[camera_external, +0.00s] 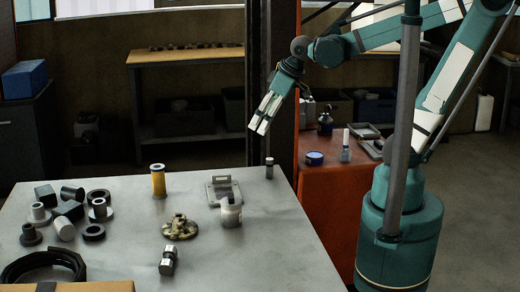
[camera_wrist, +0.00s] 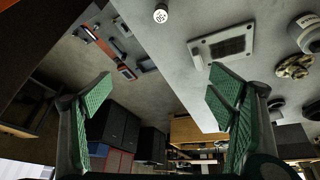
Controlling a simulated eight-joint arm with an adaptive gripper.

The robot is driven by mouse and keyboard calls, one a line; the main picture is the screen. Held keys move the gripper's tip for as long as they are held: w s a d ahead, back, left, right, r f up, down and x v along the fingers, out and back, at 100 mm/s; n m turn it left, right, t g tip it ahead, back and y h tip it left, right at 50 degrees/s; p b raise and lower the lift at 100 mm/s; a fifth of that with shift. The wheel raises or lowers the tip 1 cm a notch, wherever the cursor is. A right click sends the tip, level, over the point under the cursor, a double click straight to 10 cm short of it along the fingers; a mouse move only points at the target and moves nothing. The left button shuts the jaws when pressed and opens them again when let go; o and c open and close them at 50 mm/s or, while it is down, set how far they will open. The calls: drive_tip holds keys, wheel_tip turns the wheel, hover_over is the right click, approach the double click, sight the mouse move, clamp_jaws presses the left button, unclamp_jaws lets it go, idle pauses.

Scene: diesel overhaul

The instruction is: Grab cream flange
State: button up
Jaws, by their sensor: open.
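A mottled cream and brown flange-like part (camera_external: 180,228) lies on the grey table, near its middle. It also shows at the right edge of the wrist view (camera_wrist: 294,67). It is the most cream-coloured flange shape I see. My gripper (camera_external: 262,122) hangs above and beyond the table's far right corner, well away from this part. In the wrist view my gripper (camera_wrist: 160,92) has its two green-padded fingers wide apart, with nothing between them.
Several dark and pale parts crowd the left. A small cylinder (camera_external: 269,168) stands near the far edge.

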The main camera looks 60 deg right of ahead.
drive_tip(key=w+a+r+n+g+p, duration=0.1)
drive_tip(key=w+a+n+g+p, duration=0.3)
drive_tip(key=a, duration=0.8)
drive_tip(key=n+g+h+p, duration=0.1)
drive_tip(key=n+p, duration=0.6)
drive_tip(key=p, duration=0.5)
hover_over(179, 216)
drive_tip(key=f, duration=1.1)
drive_tip(key=shift+w+d+f, duration=0.2)
drive_tip(key=shift+w+d, duration=0.1)
drive_tip(key=shift+d, duration=0.05)
drive_tip(key=shift+s+a+f+n, duration=0.25)
drive_tip(key=shift+a+f+n, duration=0.05)
drive_tip(key=shift+a, duration=0.05)
drive_tip(key=shift+f, duration=0.1)
drive_tip(key=shift+f, duration=1.2)
drive_tip(key=shift+f, duration=0.15)
